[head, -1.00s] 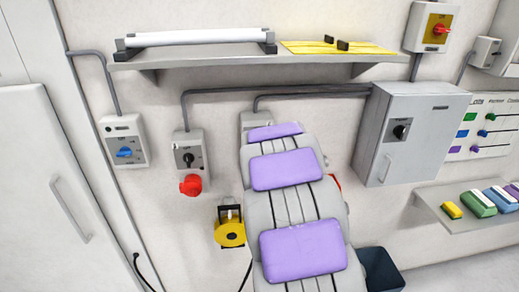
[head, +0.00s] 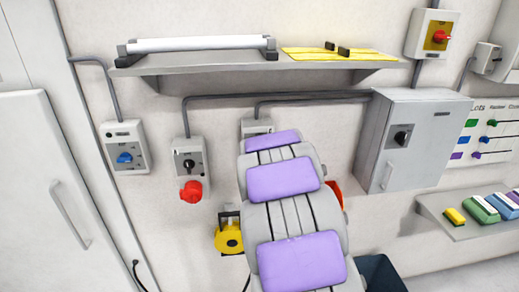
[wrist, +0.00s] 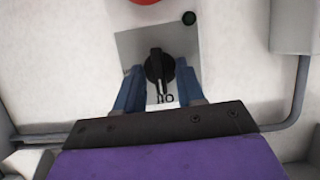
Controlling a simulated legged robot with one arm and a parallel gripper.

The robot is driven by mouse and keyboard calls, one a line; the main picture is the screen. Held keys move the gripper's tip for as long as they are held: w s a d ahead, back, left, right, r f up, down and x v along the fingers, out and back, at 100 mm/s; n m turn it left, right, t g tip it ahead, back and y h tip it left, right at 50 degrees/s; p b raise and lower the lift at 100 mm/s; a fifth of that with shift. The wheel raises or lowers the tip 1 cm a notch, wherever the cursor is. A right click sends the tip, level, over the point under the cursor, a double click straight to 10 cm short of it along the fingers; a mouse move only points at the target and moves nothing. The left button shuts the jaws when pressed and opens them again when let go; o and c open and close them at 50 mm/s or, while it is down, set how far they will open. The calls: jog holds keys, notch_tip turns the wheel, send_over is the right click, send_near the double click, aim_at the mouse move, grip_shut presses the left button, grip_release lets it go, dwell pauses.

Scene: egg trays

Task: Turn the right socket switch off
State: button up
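The right socket (head: 256,126) is mostly hidden behind my arm in the head view; its grey top edge shows. In the wrist view, which is upside down, its grey plate (wrist: 129,45) carries a black rotary switch (wrist: 159,70). The switch's white-tipped end points toward the ON lettering. A red part (wrist: 152,1) shows at the top edge. My gripper (wrist: 160,82) has its two blue fingers apart, one on each side of the switch, close to it. I cannot tell whether they touch it. My gripper is hidden in the head view.
Left of my arm are a socket with a black switch (head: 188,165) and red plug (head: 191,192), and a blue-switch box (head: 124,158). A yellow reel-like part (head: 228,239) hangs below. A grey cabinet (head: 425,140) stands right. A shelf (head: 240,66) runs above.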

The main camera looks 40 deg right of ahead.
jog(key=shift+s, duration=0.1)
jog(key=v, duration=1.7)
jog(key=shift+a, duration=0.1)
jog(key=s+a+f+n+g+y+b, duration=0.3)
jog(key=s+a+f+g, duration=0.45)
jog(key=a+f, duration=0.6)
jog(key=s+a+f+n+g+y+b, duration=0.1)
jog(key=s+a+f+g+y, duration=0.1)
jog(key=s+a, duration=0.5)
jog(key=s+a+f+n+g+y+b, duration=0.2)
jog(key=s+a+f+g, duration=0.2)
jog(key=s, duration=1)
jog(key=a, duration=0.3)
jog(key=shift+s+a, duration=0.2)
jog(key=shift+a, duration=0.05)
